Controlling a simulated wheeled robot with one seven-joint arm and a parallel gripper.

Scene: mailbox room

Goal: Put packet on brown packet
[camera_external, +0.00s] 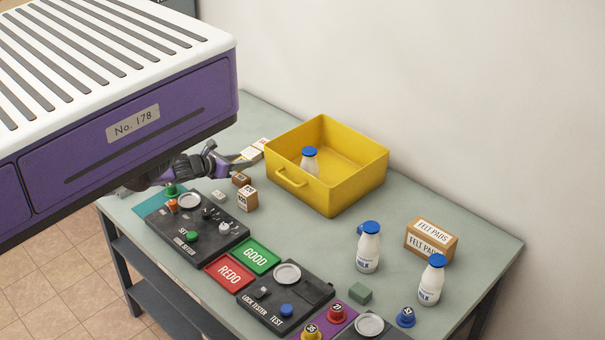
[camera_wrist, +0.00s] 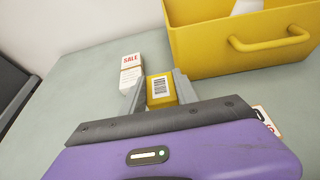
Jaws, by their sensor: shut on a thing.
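My gripper (camera_external: 238,160) is beside the left side of the yellow crate, low over the table. In the wrist view its two fingers (camera_wrist: 159,92) are on either side of a small yellow packet (camera_wrist: 161,90) with a white barcode label, and grip it. A white SALE packet (camera_wrist: 131,72) stands just beyond the left finger. A brown packet (camera_external: 247,199) with a white label stands on the table in front of the gripper, with a smaller brown packet (camera_external: 241,179) behind it. A larger brown FELT PADS packet (camera_external: 431,239) is at the right.
The yellow crate (camera_external: 350,187) holds a blue-capped bottle (camera_external: 309,161). Black tester panels (camera_external: 215,250), a green GOOD tile (camera_external: 249,256) and a red REDO tile (camera_external: 230,272) lie along the front.

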